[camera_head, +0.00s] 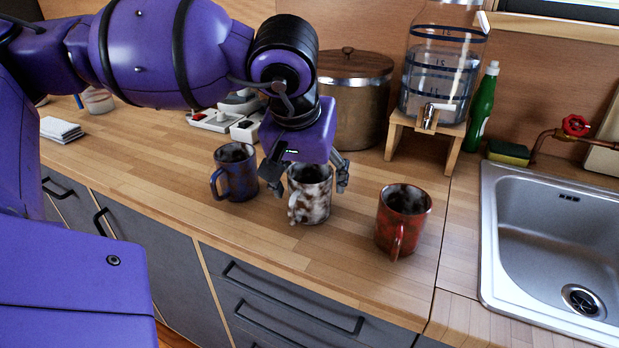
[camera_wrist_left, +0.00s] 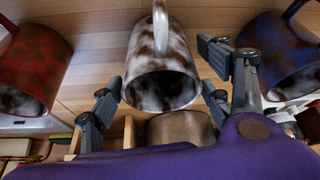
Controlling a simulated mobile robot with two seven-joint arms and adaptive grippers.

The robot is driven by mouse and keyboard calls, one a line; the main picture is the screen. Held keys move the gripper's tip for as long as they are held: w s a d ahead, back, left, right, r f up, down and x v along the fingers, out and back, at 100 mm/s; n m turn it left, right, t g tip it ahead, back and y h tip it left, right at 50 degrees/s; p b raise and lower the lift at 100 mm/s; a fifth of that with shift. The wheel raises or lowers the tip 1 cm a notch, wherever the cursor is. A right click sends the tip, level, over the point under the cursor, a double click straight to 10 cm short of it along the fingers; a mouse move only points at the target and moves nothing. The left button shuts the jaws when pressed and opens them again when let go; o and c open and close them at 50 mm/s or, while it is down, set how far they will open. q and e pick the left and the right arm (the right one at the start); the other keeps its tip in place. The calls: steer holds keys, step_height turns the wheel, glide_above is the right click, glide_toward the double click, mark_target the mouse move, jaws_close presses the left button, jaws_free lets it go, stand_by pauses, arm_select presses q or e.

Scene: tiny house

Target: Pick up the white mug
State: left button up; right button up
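The white mug (camera_head: 310,196), mottled with brown, stands upright on the wooden counter between two other mugs. Its handle points toward the front of the counter. My left gripper (camera_head: 307,176) is above and behind it, with a finger at either side of the mug. In the left wrist view, the white mug (camera_wrist_left: 160,60) shows between the open fingers of the left gripper (camera_wrist_left: 160,92), with gaps on both sides, so it is not gripped. My right gripper is not in view.
A blue mug (camera_head: 235,175) stands close on the left and a red mug (camera_head: 402,222) on the right. Behind are a metal pot (camera_head: 355,100) and a water dispenser (camera_head: 440,75) on a wooden stand. A sink (camera_head: 555,240) is at the right. The counter's front strip is clear.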

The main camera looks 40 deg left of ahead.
arm_select(q)
steer(key=c, duration=1)
steer(key=shift+r, duration=0.1)
